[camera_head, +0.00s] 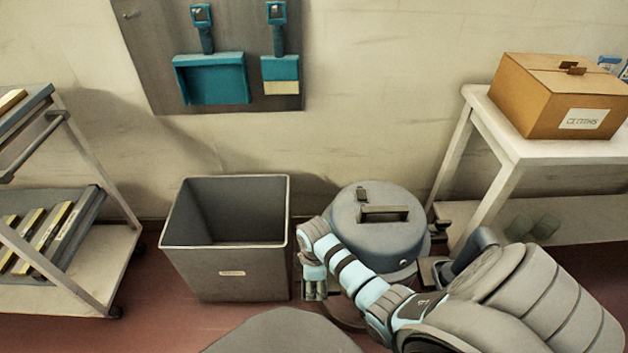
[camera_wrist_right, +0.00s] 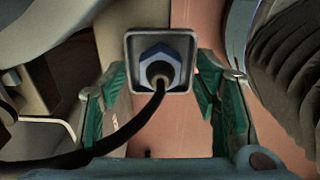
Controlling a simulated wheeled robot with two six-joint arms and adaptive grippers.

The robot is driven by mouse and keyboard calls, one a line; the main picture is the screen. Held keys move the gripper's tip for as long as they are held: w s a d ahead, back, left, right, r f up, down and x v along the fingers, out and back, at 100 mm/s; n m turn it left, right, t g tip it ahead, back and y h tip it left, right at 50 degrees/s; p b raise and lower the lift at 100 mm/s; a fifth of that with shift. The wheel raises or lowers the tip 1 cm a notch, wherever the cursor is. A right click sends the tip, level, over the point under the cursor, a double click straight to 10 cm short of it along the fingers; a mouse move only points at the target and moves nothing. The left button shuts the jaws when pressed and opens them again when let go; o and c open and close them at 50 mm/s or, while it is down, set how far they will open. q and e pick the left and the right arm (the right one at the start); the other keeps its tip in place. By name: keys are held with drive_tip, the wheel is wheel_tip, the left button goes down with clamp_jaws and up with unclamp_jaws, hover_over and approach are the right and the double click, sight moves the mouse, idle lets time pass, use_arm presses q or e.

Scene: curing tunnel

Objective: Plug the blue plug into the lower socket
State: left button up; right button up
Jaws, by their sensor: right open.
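In the right wrist view, the blue plug (camera_wrist_right: 157,69) faces me inside a square grey frame (camera_wrist_right: 182,40). A black cable (camera_wrist_right: 105,148) runs from its middle down to the left. My right gripper (camera_wrist_right: 165,98) is open, with one teal-padded finger on each side of the frame and a gap visible on the right. In the head view my right gripper (camera_head: 314,287) points down between the grey bin and the round grey machine. The plug is hidden in that view. I cannot make out two sockets or how deep the plug sits. My left gripper is not in view.
The open grey bin (camera_head: 225,275) stands left of my right gripper, close to it. The round grey machine (camera_head: 375,235) is behind my right arm. A white table (camera_head: 540,148) with a cardboard box (camera_head: 560,95) stands right. A shelf cart (camera_head: 85,275) stands left.

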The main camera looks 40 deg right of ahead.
sight(315, 283)
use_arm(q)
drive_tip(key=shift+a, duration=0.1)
use_arm(e)
drive_tip(key=c, duration=1.2)
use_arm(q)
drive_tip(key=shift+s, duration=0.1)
